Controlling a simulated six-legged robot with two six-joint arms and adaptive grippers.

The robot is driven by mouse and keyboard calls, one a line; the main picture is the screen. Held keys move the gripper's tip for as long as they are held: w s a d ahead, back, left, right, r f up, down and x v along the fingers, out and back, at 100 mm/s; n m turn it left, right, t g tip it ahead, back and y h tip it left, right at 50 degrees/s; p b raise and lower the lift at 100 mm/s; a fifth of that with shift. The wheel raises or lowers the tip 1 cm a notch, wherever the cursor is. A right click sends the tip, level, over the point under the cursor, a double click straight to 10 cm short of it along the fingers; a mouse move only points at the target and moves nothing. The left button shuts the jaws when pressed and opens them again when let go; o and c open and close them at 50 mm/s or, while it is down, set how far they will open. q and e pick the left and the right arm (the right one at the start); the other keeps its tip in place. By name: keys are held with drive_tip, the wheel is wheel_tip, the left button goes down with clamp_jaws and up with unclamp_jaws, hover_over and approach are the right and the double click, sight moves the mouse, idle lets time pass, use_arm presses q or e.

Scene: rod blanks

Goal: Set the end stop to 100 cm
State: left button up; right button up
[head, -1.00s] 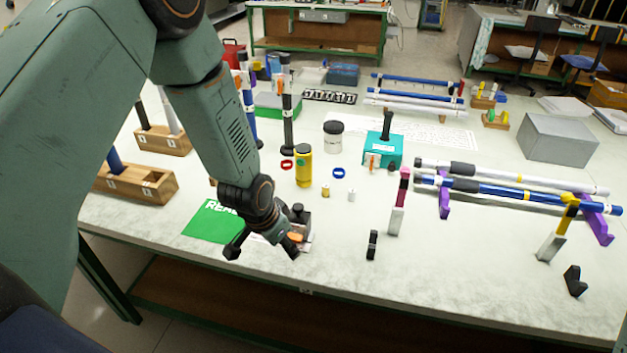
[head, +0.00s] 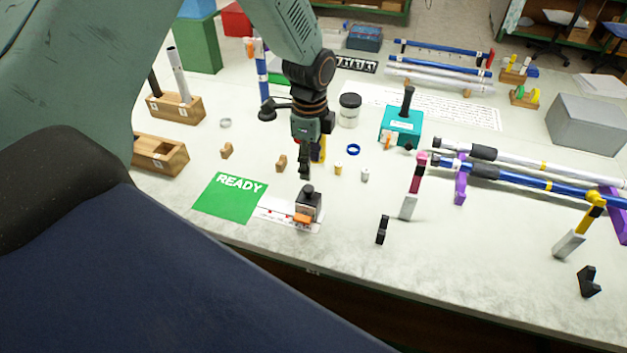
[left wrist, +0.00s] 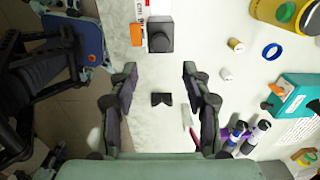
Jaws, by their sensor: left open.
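A dark block with a black knob (head: 309,203) and an orange piece (head: 302,219) at its front, seemingly the end stop, sits on a white strip with red marks (head: 275,212) near the table's front edge. The marks are too small to read. In the left wrist view, the block (left wrist: 160,35) is at top centre with the orange piece (left wrist: 137,35) to its left. My left gripper (head: 304,172) points down just above and behind the block in the head view. Its fingers (left wrist: 159,72) are wide apart and empty. My right gripper is out of view.
A green READY card (head: 230,197) lies left of the strip. A black notched piece (head: 382,230) and a grey-and-pink tool (head: 412,187) stand to the right. A yellow can (left wrist: 283,12) is behind the gripper. Blue and white rods lie on purple supports (head: 461,185) farther right.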

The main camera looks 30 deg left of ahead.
sight(309, 188)
use_arm(q)
drive_tip(key=shift+s+f, duration=0.2)
drive_tip(key=shift+f, duration=0.25)
drive_tip(key=f, duration=0.6)
drive_tip(key=shift+w+a+f, duration=0.15)
drive_tip(key=shift+w+a, duration=0.05)
drive_tip(key=shift+w, duration=0.1)
drive_tip(key=shift+s+d+f, duration=0.15)
drive_tip(key=shift+f, duration=0.05)
drive_tip(key=shift+f, duration=0.1)
drive_tip(key=shift+f, duration=0.1)
drive_tip(key=c, duration=0.8)
clamp_jaws()
